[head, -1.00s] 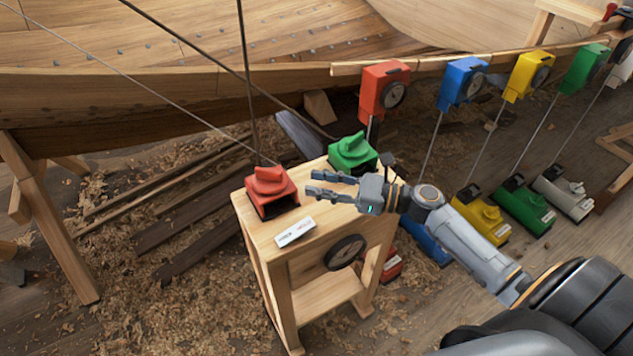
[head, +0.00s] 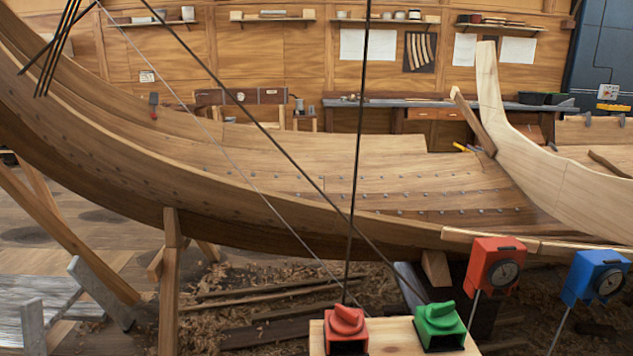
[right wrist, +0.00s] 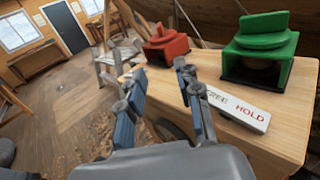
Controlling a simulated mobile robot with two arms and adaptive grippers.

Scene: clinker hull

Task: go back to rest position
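My right gripper (right wrist: 160,100) shows in the right wrist view with its two fingers apart and nothing between them. It hovers by the edge of a wooden stand (right wrist: 285,138). On the stand are a red device (right wrist: 166,46), a green device (right wrist: 262,45) and a white plate (right wrist: 238,109) marked HOLD, partly covered by a finger. In the head view the stand top (head: 390,338) shows at the bottom edge, with the red device (head: 346,328) and green device (head: 440,322) on it. Neither gripper shows in the head view, and my left gripper is in no view.
A wooden boat hull (head: 300,190) spans the head view, propped by timber posts (head: 170,275). Dark lines cross in front. Open floor (right wrist: 65,100) lies left of the stand.

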